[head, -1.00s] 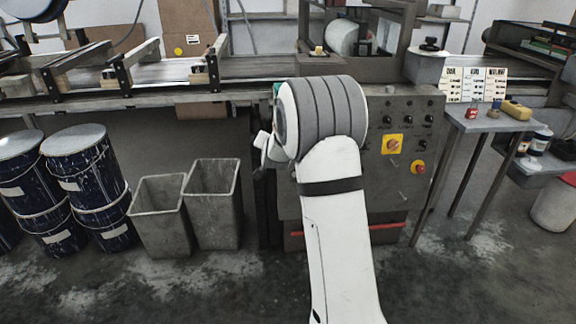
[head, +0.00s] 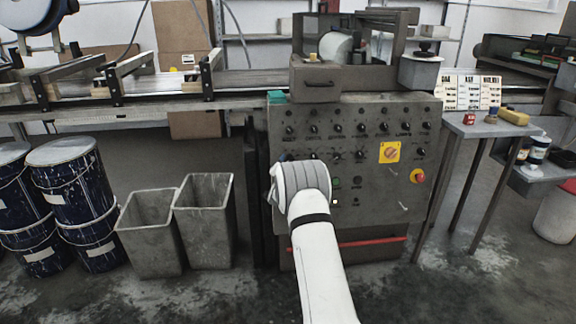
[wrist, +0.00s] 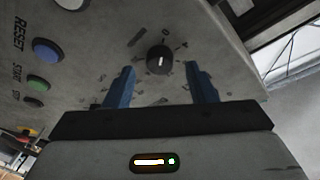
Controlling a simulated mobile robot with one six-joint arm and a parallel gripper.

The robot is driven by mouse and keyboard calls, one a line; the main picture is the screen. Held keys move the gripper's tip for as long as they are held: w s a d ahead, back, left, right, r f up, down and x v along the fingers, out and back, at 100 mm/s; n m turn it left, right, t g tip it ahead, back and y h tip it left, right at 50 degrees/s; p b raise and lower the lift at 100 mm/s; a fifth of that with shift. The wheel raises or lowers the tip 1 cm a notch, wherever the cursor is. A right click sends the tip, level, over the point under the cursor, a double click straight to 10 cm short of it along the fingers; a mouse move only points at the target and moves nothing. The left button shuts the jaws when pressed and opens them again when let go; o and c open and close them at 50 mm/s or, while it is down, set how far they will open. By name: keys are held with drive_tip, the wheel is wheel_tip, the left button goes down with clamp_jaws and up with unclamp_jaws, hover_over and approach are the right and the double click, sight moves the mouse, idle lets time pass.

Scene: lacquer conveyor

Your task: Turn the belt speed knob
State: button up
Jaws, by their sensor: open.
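A round black knob (wrist: 159,59) with a white pointer line shows in the wrist view, on the grey panel with a dial of printed numbers around it. Its name label is not readable. My gripper (wrist: 161,72) has two blue fingers standing apart, with nothing between them. The knob lies just beyond the fingertips, roughly centred between them; I cannot see any contact. In the head view, the control panel (head: 385,165) carries rows of small black knobs. There my arm covers the panel's lower left, and the fingers and this knob are hidden.
Beside the knob are a blue RESET button (wrist: 47,50) and a green START button (wrist: 38,83). The panel also has a yellow switch plate (head: 389,152) and a red emergency button (head: 417,176). A side table (head: 478,127) stands right; grey bins (head: 205,225) stand left.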

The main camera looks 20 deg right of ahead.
drive_tip(key=shift+x, duration=0.9)
drive_tip(key=shift+c, duration=0.4)
